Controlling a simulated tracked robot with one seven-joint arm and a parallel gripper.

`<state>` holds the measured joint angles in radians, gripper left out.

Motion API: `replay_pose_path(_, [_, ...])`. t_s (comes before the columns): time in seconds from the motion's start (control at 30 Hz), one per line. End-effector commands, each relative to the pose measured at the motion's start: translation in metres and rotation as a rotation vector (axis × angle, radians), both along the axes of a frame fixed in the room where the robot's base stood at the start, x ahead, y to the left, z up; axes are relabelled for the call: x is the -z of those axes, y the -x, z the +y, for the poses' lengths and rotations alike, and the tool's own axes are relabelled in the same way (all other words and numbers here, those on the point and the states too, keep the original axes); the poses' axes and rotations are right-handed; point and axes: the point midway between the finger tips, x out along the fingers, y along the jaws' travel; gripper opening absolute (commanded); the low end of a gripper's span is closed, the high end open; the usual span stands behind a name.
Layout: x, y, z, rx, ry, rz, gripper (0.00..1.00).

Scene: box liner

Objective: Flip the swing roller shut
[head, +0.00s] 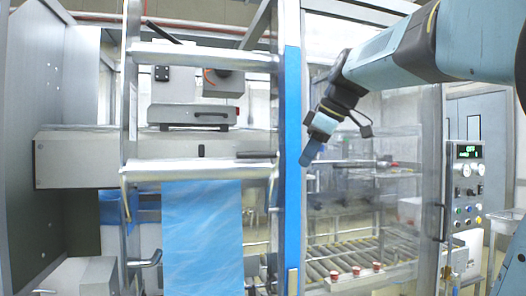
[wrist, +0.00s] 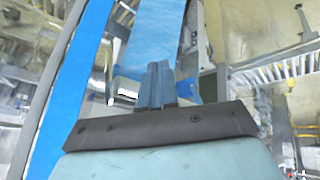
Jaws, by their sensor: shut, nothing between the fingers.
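Two pale horizontal rollers span the metal frame in the head view, an upper roller (head: 205,57) and a lower roller (head: 198,171). I cannot tell for sure which is the swing roller. Blue film (head: 202,235) hangs below the lower roller; blue film also shows beyond my fingers in the wrist view (wrist: 154,38). My gripper (head: 307,157) is shut and empty, pointing down, right of the blue-faced post and apart from both rollers. In the wrist view my gripper's blue fingers (wrist: 155,70) are together.
A blue-faced upright post (head: 292,150) stands between my gripper and the rollers; its blue strip runs along the left of the wrist view. A roller conveyor (head: 350,258) with small red-topped items lies behind clear panels. A control panel (head: 467,190) stands at right.

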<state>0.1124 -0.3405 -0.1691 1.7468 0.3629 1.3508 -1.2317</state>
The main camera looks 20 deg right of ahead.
Motion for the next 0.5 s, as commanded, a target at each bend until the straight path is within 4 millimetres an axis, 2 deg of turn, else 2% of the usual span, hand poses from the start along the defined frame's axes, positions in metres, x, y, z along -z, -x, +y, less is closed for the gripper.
replay_pose_path(0.03, [-0.017, -0.013, -0.008, -0.065, 0.017, -0.028, 0.00])
replay_pose_path(0.1, [-0.038, -0.025, -0.016, -0.166, 0.044, -0.070, 0.00])
replay_pose_path(0.2, [-0.062, -0.038, -0.025, -0.286, 0.083, -0.125, 0.00])
replay_pose_path(0.33, [-0.081, -0.048, -0.033, -0.393, 0.119, -0.174, 0.00])
replay_pose_path(0.5, [-0.090, -0.052, -0.036, -0.449, 0.138, -0.201, 0.00])
